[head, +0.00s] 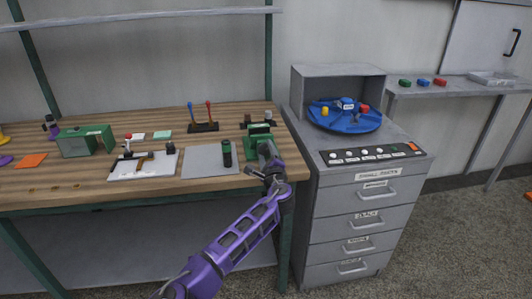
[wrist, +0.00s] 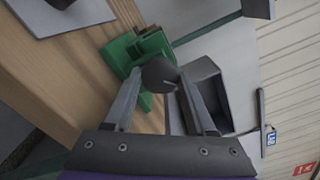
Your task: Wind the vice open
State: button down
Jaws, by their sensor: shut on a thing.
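The green vice (head: 252,147) stands at the right front corner of the wooden workbench (head: 60,183). In the wrist view the vice (wrist: 122,52) is just beyond my fingers, with its round dark handle end (wrist: 160,73) facing me. My gripper (head: 267,152) reaches in from the front right of the vice. In the wrist view its two fingers (wrist: 160,82) close in on either side of the handle, and it is shut on it. The jaw gap is too small and partly hidden to tell.
A grey mat (head: 205,163) with a dark green cylinder (head: 227,153) lies left of the vice. A grey drawer cabinet (head: 360,205) with a blue turntable (head: 343,120) stands close to the right.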

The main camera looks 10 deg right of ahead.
jog(key=n, duration=0.4)
jog(key=shift+n, duration=1.7)
jog(key=shift+c, duration=1.1)
grip_release()
jog(key=shift+s, duration=0.1)
jog(key=s, duration=1.7)
jog(key=shift+s, duration=0.15)
